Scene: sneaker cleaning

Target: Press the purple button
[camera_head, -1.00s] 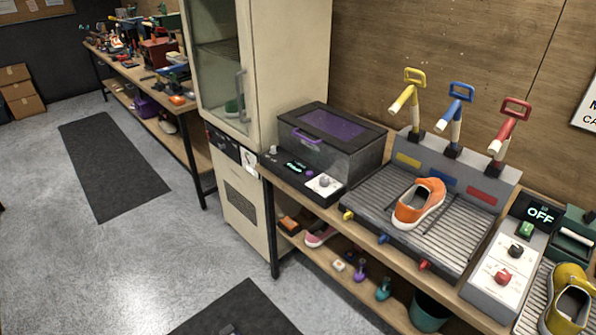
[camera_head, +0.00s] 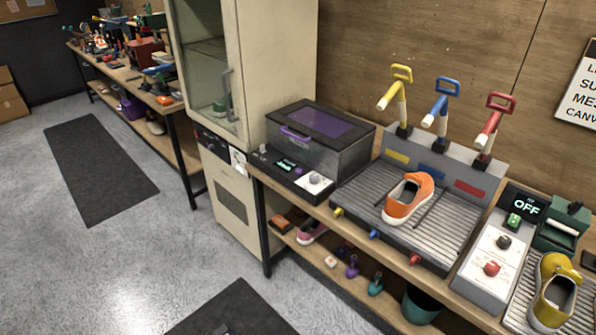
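A small purple button (camera_head: 298,170) sits on the black control panel (camera_head: 290,180) in front of a grey box with a purple-tinted lid window (camera_head: 319,124). The panel also has a small lit green display (camera_head: 284,164) and a white plate with a grey knob (camera_head: 315,178). The box lid is shut and has a purple handle (camera_head: 295,132) at its front. My gripper is not visible in this view, and nothing is touching the button.
A tall cream cabinet (camera_head: 270,70) stands left of the box. To the right, an orange sneaker (camera_head: 408,198) lies on a ribbed tray below yellow, blue and red levers. A white panel with a red knob (camera_head: 491,268) is farther right. Open floor (camera_head: 205,265) lies in front.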

